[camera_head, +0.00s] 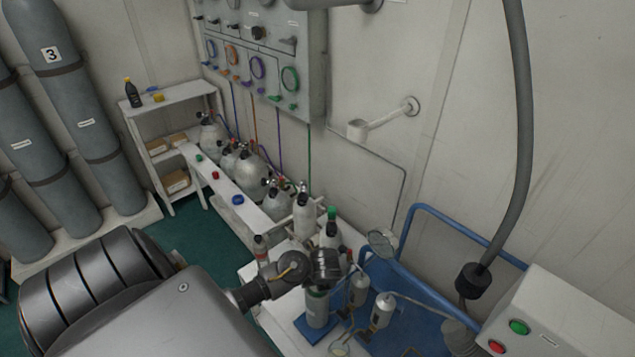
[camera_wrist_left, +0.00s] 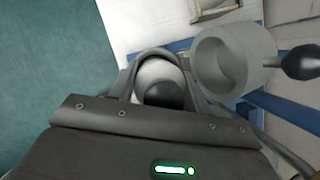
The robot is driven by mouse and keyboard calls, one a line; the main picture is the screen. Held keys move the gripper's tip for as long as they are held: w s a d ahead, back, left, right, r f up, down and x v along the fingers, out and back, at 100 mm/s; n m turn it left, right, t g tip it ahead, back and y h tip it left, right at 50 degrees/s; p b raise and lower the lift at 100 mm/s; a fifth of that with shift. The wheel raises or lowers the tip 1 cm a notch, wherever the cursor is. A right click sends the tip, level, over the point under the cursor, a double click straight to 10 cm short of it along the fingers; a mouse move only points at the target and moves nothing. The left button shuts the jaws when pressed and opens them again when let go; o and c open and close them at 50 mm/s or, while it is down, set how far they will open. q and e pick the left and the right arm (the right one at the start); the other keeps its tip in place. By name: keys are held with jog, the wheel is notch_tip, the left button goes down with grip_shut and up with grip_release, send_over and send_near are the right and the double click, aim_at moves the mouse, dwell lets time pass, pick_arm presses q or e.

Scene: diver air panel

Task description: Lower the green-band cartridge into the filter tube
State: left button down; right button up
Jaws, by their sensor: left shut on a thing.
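My left gripper (camera_head: 322,268) reaches in from the left over the bench. It is shut on the green-band cartridge (camera_head: 317,304), a grey-green cylinder with a green band near its top. The cartridge hangs upright below the fingers, its lower end at a blue block; I cannot tell whether they touch. In the left wrist view, the fingers (camera_wrist_left: 157,88) are around a pale round top with a dark centre. An open grey tube (camera_wrist_left: 232,62), seemingly the filter tube, stands beside the gripper to the right there, its mouth empty. My right gripper is not in view.
White bottles, one with a green top (camera_head: 331,230), stand close behind the gripper. Small grey canisters (camera_head: 382,311) and a blue pipe frame (camera_head: 455,224) are to the right. A box with red and green buttons (camera_head: 545,320) sits at the lower right.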

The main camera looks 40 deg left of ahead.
pick_arm(q)
notch_tip(320, 180, down, 3)
jog(key=shift+r+b, duration=0.15)
jog(key=shift+b, duration=0.55)
jog(key=shift+s+d+f, duration=0.15)
jog(key=shift+s+f, duration=0.05)
jog(key=shift+f, duration=0.1)
